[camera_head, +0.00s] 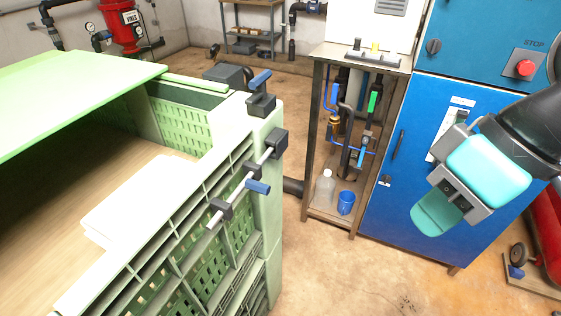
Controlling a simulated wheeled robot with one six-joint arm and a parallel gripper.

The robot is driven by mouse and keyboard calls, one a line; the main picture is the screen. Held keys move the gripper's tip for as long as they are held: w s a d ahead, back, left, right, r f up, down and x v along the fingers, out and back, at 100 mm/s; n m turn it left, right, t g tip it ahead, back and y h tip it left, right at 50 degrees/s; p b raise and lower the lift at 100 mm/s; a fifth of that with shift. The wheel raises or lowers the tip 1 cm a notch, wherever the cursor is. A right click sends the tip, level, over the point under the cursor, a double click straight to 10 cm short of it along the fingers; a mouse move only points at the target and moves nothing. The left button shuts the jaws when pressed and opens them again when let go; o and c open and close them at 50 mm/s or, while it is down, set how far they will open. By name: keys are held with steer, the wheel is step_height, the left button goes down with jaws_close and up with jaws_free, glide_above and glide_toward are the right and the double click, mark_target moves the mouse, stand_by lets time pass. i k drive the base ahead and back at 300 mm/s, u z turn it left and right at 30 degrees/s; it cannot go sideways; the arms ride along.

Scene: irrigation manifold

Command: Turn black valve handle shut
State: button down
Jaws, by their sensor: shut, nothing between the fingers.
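My gripper (437,213), teal and grey with dark parts, is at the right, in front of the blue cabinet. Its fingers look shut and hold nothing. Left of it, an open metal rack (312,130) holds upright pipes with a blue handle (335,95) and a green handle (374,101). A dark curved part (345,160) stands lower among the pipes. I cannot tell which dark part is the black valve handle. My gripper is apart from all of these.
A blue cabinet (420,215) with a red stop button (525,68) stands right of the rack. A bottle (325,186) and blue cup (345,203) are on the rack's bottom shelf. A large green crate (270,215) fills the left. Bare floor (335,270) lies between.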

mark_target(328, 127)
steer(key=u, duration=0.3)
steer(key=k, duration=0.2)
steer(key=z, duration=1.05)
steer(key=i, duration=1.3)
steer(key=u, duration=0.7)
steer(key=i, duration=0.55)
steer(key=u, duration=0.5)
